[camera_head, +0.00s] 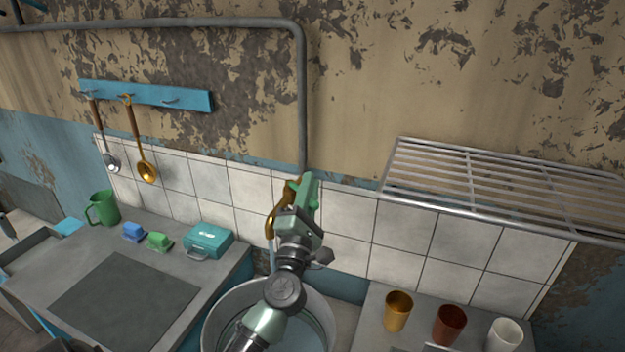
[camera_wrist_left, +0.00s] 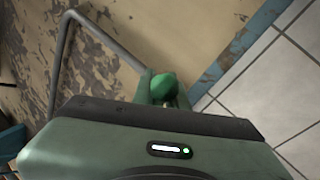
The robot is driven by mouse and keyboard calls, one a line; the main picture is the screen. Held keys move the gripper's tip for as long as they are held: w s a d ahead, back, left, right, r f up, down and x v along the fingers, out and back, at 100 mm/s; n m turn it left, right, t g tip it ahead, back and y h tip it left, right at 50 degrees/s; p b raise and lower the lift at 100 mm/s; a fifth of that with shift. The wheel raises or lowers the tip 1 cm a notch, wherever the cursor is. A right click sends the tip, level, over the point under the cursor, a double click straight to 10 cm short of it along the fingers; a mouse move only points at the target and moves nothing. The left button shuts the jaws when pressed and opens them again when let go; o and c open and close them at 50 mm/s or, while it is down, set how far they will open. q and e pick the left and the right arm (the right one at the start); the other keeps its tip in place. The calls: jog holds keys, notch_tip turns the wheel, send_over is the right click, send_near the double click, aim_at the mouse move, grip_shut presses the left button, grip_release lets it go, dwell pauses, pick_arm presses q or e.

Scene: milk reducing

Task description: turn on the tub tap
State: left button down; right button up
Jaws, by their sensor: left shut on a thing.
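The brass tap (camera_head: 271,222) is on the tiled wall above the round metal tub (camera_head: 214,322). Its spout curves down on the left. A pale blue streak like water runs below the spout towards the tub. My left gripper (camera_head: 303,184) is at the top of the tap, shut on its green knob. The green knob (camera_wrist_left: 164,86) shows between the fingertips of my left gripper (camera_wrist_left: 158,92) in the left wrist view. My gripper and arm hide part of the tap and tub in the head view. My right gripper is not in view.
A wire rack (camera_head: 500,190) juts from the wall at right, above a counter with brown (camera_head: 398,311), red (camera_head: 449,325) and white cups (camera_head: 504,335). The left counter holds a teal box (camera_head: 208,242) and a green mug (camera_head: 103,208). A pipe (camera_head: 301,100) runs down behind the tap.

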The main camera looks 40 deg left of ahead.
pick_arm(q)
jog(key=shift+s+d+m+t+h, duration=0.1)
jog(key=shift+s+m+t+h, duration=0.25)
jog(key=shift+h, duration=0.35)
jog(key=shift+w, duration=0.1)
jog(key=c, duration=1.4)
grip_release()
jog(key=shift+c, duration=0.2)
jog(key=shift+d+r, duration=0.1)
jog(key=shift+d, duration=0.05)
jog(key=b+v, duration=0.2)
jog(key=v, duration=0.6)
jog(key=shift+b, duration=0.35)
